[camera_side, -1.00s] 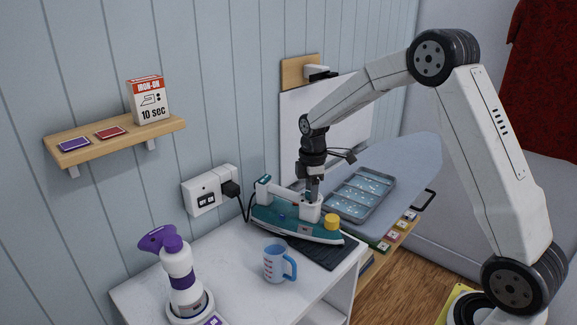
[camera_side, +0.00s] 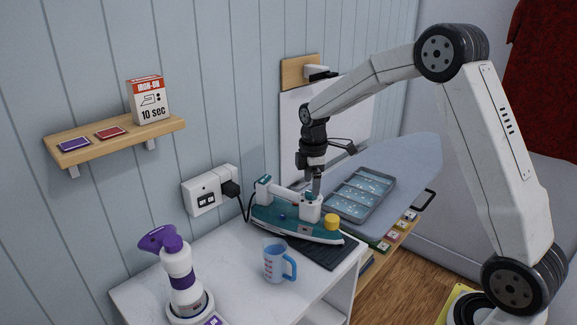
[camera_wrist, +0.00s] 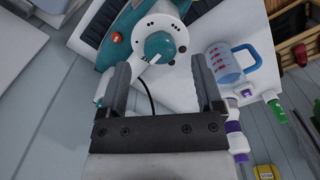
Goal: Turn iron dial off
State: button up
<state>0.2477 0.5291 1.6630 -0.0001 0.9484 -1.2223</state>
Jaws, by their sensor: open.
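The teal and white iron (camera_side: 290,219) rests on a dark ribbed pad (camera_side: 325,252) on the white counter. In the wrist view the iron's round teal dial (camera_wrist: 160,47) with a white pointer mark shows just beyond my fingers. My gripper (camera_wrist: 164,68) is open, one finger on either side of the dial in the picture, with nothing between them. I cannot tell whether a finger touches the dial or iron. In the side view my gripper (camera_side: 313,190) points down above the iron's handle area, and the dial itself is not clearly seen there.
A blue measuring cup (camera_side: 277,262) stands in front of the iron. A purple and white spray bottle (camera_side: 180,275) is at left. A wall outlet (camera_side: 208,192) with a plugged cord is behind. A compartment tray (camera_side: 361,195) lies on the ironing board to the right.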

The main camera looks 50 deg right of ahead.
jog(key=shift+r, duration=2.75)
jog(key=shift+s+a+f+m, duration=0.25)
jog(key=shift+s+a+m, duration=0.1)
jog(key=shift+a, duration=0.15)
jog(key=s+a+f+m+t, duration=0.1)
jog(key=s+a+f+m, duration=0.3)
jog(key=s, duration=0.5)
jog(key=s+a+f+m+t, duration=0.1)
jog(key=s+a+f+m, duration=0.3)
jog(key=s+a+m, duration=0.2)
jog(key=shift+s+a+t, duration=0.3)
jog(key=shift+s+a, duration=0.1)
jog(key=shift+s, duration=1)
jog(key=shift+f+m, duration=0.1)
jog(key=shift+m, duration=0.15)
